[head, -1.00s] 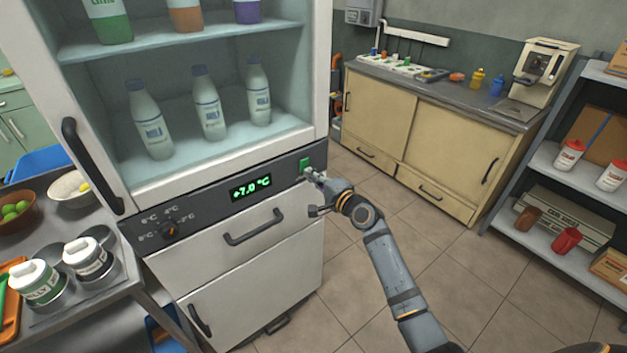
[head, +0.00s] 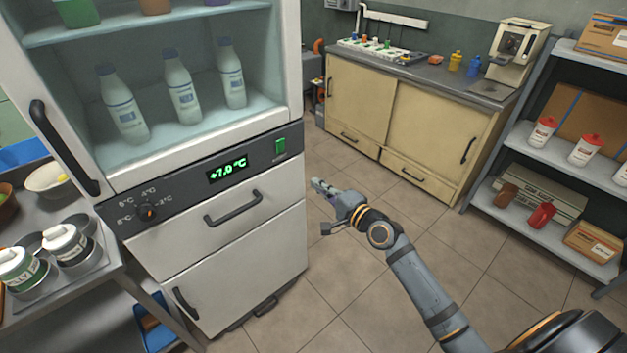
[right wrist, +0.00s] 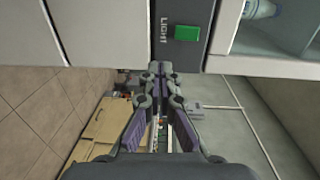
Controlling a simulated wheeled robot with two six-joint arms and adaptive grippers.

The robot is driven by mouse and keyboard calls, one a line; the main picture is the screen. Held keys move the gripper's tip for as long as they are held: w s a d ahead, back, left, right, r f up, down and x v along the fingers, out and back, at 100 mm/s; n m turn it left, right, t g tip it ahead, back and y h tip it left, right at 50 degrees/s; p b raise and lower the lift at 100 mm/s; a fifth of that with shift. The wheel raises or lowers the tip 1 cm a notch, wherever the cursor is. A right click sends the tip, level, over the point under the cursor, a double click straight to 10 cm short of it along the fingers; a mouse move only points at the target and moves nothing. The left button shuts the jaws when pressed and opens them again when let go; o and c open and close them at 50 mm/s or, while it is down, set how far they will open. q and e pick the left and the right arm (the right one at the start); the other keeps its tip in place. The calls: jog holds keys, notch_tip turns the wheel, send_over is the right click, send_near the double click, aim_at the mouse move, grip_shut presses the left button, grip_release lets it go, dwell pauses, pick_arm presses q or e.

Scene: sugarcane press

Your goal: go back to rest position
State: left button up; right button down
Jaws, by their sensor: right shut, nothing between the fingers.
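My right gripper (head: 321,187) is shut and empty, in the open space to the right of the white fridge (head: 252,255). It is apart from the fridge front. In the right wrist view, its closed fingers (right wrist: 161,70) point toward the dark control panel (right wrist: 176,52) with a green switch (right wrist: 187,33) marked LIGHT. The green switch also shows in the head view (head: 280,147), beside a green display (head: 228,168) reading +7.0 °C. My left gripper is not in view.
The fridge has a door handle (head: 64,148) and a drawer handle (head: 233,208). A cream cabinet (head: 430,120) stands behind, a grey shelf (head: 560,235) at right, and a metal table (head: 60,300) at left. The tiled floor (head: 330,270) between is clear.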

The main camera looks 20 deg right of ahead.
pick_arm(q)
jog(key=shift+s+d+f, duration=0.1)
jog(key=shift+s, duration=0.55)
pick_arm(e)
jog(key=s+d+f+n+g+h+p, duration=0.1)
jog(key=s+d+f+g+h, duration=0.15)
jog(key=f, duration=0.75)
jog(key=s+d+f+n+g+h+p, duration=0.1)
jog(key=s+d+f+n+g+p, duration=0.2)
jog(key=f, duration=0.7)
jog(key=s+d+f+g+h, duration=0.15)
jog(key=s+f, duration=0.35)
jog(key=f, duration=0.5)
jog(key=s+d+f+n+g+h+p, duration=0.15)
jog(key=s+f+n+g, duration=0.3)
jog(key=s+f, duration=1.1)
pick_arm(q)
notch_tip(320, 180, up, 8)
jog(key=p, duration=0.2)
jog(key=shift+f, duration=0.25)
pick_arm(e)
jog(key=s+a+f+n+g, duration=0.1)
jog(key=s+f+n+g, duration=0.1)
jog(key=s, duration=0.9)
jog(key=s+a+f+n+g, duration=0.1)
jog(key=s+n, duration=0.3)
jog(key=s, duration=0.7)
jog(key=shift+s+a+f+g, duration=0.15)
jog(key=shift+a+f+g, duration=0.15)
jog(key=shift+f+g, duration=0.05)
